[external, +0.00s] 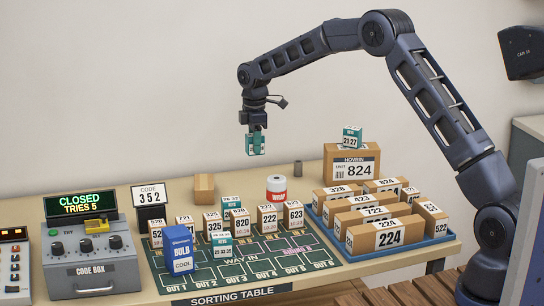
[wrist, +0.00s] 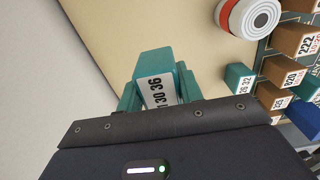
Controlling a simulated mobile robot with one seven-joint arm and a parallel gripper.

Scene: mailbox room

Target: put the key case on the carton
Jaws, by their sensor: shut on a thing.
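My gripper (external: 255,135) is shut on a small teal case (external: 255,147), held high above the back of the table, left of the large brown carton. In the wrist view the held case (wrist: 155,68) sits between the two teal fingers, its white label reading 30 36. The large brown carton (external: 337,165), marked 824, stands at the back right of the table. Another teal case (external: 352,135) stands on its top. Which one the task calls the key case is unclear.
A blue tray (external: 441,234) of brown parcels stands in front of the large carton. The green mat (external: 275,268) holds several small boxes and a blue bulb box (external: 179,249).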

